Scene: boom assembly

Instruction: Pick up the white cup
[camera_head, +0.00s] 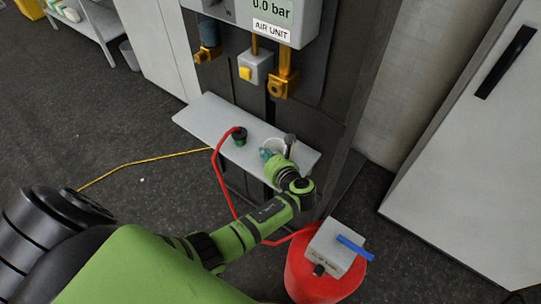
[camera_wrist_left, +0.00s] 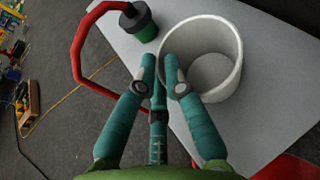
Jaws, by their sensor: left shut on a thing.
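The white cup (camera_wrist_left: 219,42) is upright and open at the top in the left wrist view, over the grey shelf (camera_wrist_left: 278,57). In the head view the cup (camera_head: 274,143) is small and partly hidden by my left gripper. My left gripper (camera_wrist_left: 160,62) has teal fingers close together at the cup's near left side, shut on it. The exact grip spot is hidden by the fingers. I cannot tell whether the cup touches the shelf. In the head view the left gripper (camera_head: 267,154) is over the shelf. My right gripper is not in view.
A dark green-and-black fitting (camera_head: 239,136) with a red hose (camera_head: 217,170) stands left of the cup. A red cylinder (camera_head: 310,283) bearing a grey box (camera_head: 334,248) stands at lower right. The air unit (camera_head: 272,25) with brass fittings hangs above the shelf. The shelf's left end is clear.

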